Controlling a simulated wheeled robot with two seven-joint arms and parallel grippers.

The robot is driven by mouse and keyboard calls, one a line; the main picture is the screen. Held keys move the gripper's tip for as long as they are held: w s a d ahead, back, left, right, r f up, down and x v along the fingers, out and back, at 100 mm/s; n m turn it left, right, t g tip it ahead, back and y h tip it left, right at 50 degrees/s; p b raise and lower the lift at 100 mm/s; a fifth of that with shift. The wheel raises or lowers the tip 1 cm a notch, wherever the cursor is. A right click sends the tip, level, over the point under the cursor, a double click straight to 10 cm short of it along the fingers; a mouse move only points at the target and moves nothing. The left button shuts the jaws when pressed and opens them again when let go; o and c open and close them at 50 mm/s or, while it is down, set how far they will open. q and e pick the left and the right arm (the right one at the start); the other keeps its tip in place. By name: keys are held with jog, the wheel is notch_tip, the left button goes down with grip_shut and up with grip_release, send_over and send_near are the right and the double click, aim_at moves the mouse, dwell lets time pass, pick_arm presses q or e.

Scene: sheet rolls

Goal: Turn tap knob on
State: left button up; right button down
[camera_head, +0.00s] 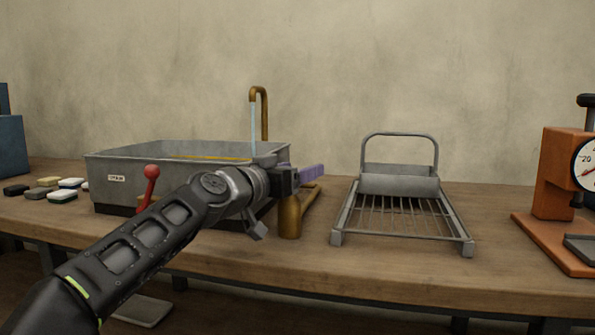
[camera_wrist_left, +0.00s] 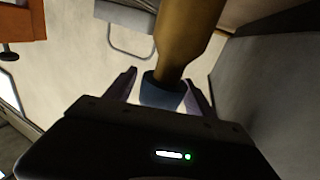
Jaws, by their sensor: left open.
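A brass tap spout (camera_head: 264,110) rises behind the grey sink (camera_head: 125,180), and a thin pale-blue stream of water (camera_head: 253,130) runs from it into the basin. A thick brass post (camera_head: 290,217) stands at the sink's right side. My left gripper (camera_head: 312,172), with purple fingers, is at the top of this post. In the left wrist view, a blue-grey knob (camera_wrist_left: 162,92) on the end of the brass post (camera_wrist_left: 187,40) sits between the open fingers of the left gripper (camera_wrist_left: 163,88). I cannot tell whether they touch it. The gripper hides the knob in the head view.
A grey wire rack (camera_head: 400,215) with a handle stands right of the post. An orange scale (camera_head: 560,185) is at the far right. A red-ball lever (camera_head: 151,172) stands before the sink. Several sponges (camera_head: 62,196) lie left of it.

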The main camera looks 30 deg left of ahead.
pick_arm(q)
jog(key=shift+s+a, duration=0.1)
jog(key=shift+s, duration=0.45)
jog(key=s+p, duration=0.2)
jog(key=s, duration=0.4)
jog(key=shift+s, duration=0.35)
